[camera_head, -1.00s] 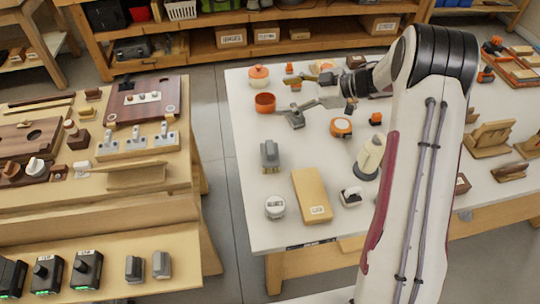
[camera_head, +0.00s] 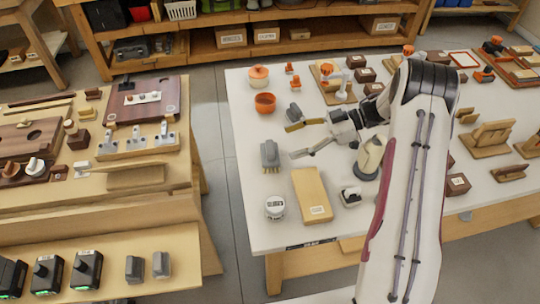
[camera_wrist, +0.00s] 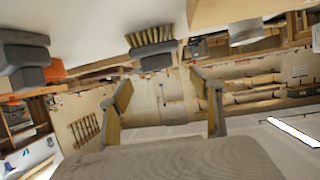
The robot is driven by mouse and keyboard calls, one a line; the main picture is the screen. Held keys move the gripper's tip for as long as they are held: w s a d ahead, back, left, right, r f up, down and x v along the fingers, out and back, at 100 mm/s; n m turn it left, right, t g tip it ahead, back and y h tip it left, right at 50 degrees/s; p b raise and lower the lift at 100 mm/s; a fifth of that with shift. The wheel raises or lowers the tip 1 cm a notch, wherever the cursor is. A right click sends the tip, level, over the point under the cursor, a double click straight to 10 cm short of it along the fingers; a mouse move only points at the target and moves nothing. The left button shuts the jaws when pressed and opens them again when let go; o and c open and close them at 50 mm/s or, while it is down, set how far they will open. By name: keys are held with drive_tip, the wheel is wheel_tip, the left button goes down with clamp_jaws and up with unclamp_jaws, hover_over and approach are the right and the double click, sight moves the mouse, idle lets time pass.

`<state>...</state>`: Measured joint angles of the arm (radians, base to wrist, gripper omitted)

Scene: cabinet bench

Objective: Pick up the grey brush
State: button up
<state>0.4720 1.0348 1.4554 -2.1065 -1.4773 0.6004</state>
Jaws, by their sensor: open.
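The grey brush (camera_head: 270,155) stands on the white table in the head view, left of my gripper (camera_head: 293,141). In the upside-down wrist view the brush (camera_wrist: 155,61) shows its grey body and tan bristles, which point toward the tabletop. It lies beyond the gap between my two fingers (camera_wrist: 161,85), a little left of the middle. My gripper is open and points left over the table, with nothing between the fingers. A clear gap shows between the brush and the fingertips in the head view.
A dark grey block-like object (camera_head: 294,111) sits close behind the far finger. A tan box (camera_head: 311,195), a white round jar (camera_head: 275,207) and a cream object (camera_head: 369,155) stand nearby. The table's left edge is just beyond the brush.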

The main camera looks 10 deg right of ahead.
sight(272, 146)
drive_tip(key=shift+x, duration=1.25)
drive_tip(key=shift+w+f+x, duration=0.1)
drive_tip(key=shift+x, duration=1.2)
drive_tip(key=shift+w+f+x, duration=0.1)
drive_tip(key=shift+w+x, duration=0.05)
drive_tip(key=shift+x, duration=1.15)
drive_tip(key=shift+d, duration=0.1)
drive_tip(key=shift+c, duration=0.4)
drive_tip(key=c, duration=1.2)
